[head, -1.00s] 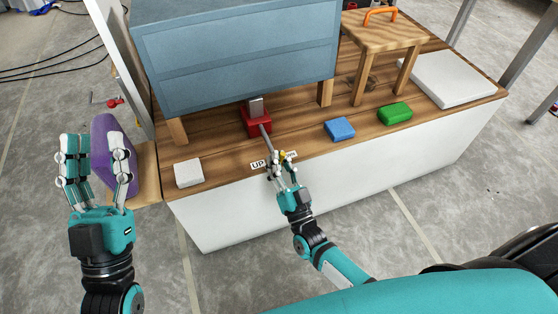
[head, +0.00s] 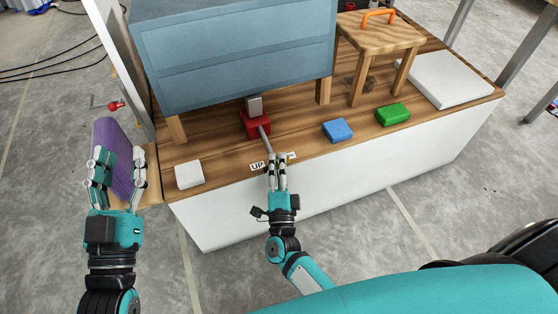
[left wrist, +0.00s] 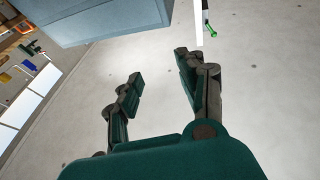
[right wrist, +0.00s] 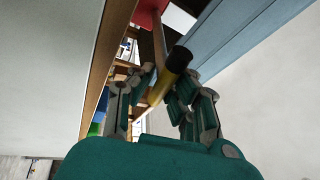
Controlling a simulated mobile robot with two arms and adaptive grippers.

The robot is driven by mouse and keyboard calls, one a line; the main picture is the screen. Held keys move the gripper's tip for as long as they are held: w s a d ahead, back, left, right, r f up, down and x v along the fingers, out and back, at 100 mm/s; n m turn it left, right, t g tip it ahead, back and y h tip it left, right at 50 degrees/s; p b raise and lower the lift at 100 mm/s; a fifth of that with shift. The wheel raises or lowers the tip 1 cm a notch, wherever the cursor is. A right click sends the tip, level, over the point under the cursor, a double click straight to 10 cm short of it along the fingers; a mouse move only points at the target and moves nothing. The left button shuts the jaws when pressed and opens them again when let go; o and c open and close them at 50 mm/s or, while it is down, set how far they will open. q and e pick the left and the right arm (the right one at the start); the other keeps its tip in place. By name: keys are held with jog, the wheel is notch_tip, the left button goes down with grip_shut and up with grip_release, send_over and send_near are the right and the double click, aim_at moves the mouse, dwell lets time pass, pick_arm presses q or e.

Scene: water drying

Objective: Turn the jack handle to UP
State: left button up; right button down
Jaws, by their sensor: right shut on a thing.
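A red jack (head: 256,123) with a grey top pad (head: 254,104) stands on the wooden platform at the front edge of the blue-grey cabinet (head: 235,55). Its grey handle (head: 265,139) slopes toward the platform's front edge, just right of the UP label (head: 258,166). A second label (head: 291,155) is partly hidden behind my right fingers. My right gripper (head: 277,160) is shut on the handle's end. The right wrist view shows the handle's yellow and black grip (right wrist: 168,78) between the fingers. My left gripper (head: 120,155) is open and empty, left of the platform.
A white block (head: 189,174), a blue block (head: 338,130) and a green block (head: 393,114) lie on the platform. A wooden stool (head: 378,35) and a white slab (head: 440,78) are at the right. A purple object (head: 112,135) stands behind my left fingers.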

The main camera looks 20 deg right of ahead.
pick_arm(q)
jog(key=shift+w+a+f+g+y+p, duration=0.2)
jog(key=shift+f+g, duration=0.45)
jog(key=shift+f, duration=0.3)
jog(key=shift+w+a+f+g+y+p, duration=0.1)
jog(key=shift+w+f+g+p, duration=0.05)
jog(key=shift+f+g, duration=0.65)
pick_arm(e)
jog(key=shift+a+f+m+g, duration=0.1)
jog(key=shift+a+m+g, duration=0.15)
jog(key=shift+m, duration=0.5)
jog(key=shift+a+m+g, duration=0.1)
jog(key=shift+m+g, duration=0.25)
jog(key=shift+m, duration=0.4)
pick_arm(q)
jog(key=shift+f, duration=0.15)
pick_arm(e)
jog(key=c, duration=1.3)
grip_release()
pick_arm(q)
jog(key=shift+s, duration=0.1)
pick_arm(e)
jog(key=shift+o, duration=0.2)
jog(key=shift+d+h, duration=0.1)
jog(key=shift+h, duration=0.3)
jog(key=v, duration=1.2)
